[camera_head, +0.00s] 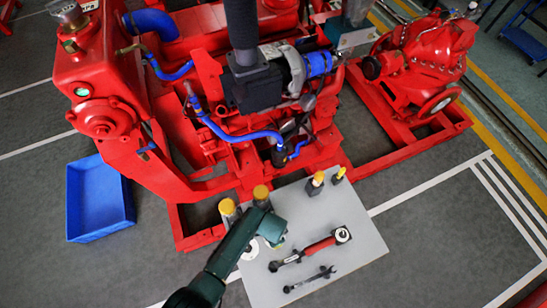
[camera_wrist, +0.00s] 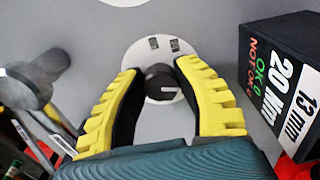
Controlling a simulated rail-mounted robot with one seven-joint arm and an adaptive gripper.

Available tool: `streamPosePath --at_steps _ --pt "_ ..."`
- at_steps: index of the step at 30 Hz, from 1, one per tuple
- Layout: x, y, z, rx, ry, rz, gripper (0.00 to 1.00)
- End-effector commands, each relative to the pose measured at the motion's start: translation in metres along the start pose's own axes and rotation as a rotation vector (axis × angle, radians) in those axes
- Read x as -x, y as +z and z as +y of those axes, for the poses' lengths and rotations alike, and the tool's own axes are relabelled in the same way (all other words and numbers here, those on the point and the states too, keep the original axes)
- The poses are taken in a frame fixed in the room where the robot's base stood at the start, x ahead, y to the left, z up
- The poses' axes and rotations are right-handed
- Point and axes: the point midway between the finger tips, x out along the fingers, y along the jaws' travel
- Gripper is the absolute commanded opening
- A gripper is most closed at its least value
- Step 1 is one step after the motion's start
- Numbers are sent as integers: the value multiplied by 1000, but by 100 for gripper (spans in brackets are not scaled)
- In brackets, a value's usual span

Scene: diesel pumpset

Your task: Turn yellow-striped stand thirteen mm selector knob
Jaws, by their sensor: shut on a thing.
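In the wrist view, a dark selector knob (camera_wrist: 160,84) sits on a pale round dial (camera_wrist: 142,57) with small printed labels. My gripper (camera_wrist: 158,70) has its two yellow ribbed fingers on either side of the knob, shut on it. The contact faces are partly hidden. A black block (camera_wrist: 284,82) marked "13 mm", "20 Nm", "OK" and "NOT OK" stands right of the fingers; I see no yellow stripe on it here. In the head view, my gripper (camera_head: 274,232) is low over the grey tabletop (camera_head: 358,262), and the arm hides the knob.
A red-handled wrench (camera_head: 318,246) and a smaller dark wrench (camera_head: 309,280) lie right of my gripper. Yellow-topped pieces (camera_head: 261,193) (camera_head: 316,182) stand along the table's back edge. The red pumpset (camera_head: 215,140) rises behind. A blue bin (camera_head: 98,197) is at left.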

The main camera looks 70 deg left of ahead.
Motion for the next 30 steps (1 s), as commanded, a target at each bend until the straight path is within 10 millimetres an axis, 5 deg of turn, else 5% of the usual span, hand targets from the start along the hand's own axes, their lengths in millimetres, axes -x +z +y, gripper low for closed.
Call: streamPosePath --at_steps 1,2,6,17,30 --pt "-2 2 1 0 1 -4 0" --pt "-2 2 1 0 1 -4 35" --pt "-2 1 1 0 1 -3 62" --pt "6 0 0 1 -1 1 62" --pt "102 0 0 1 -1 1 62"
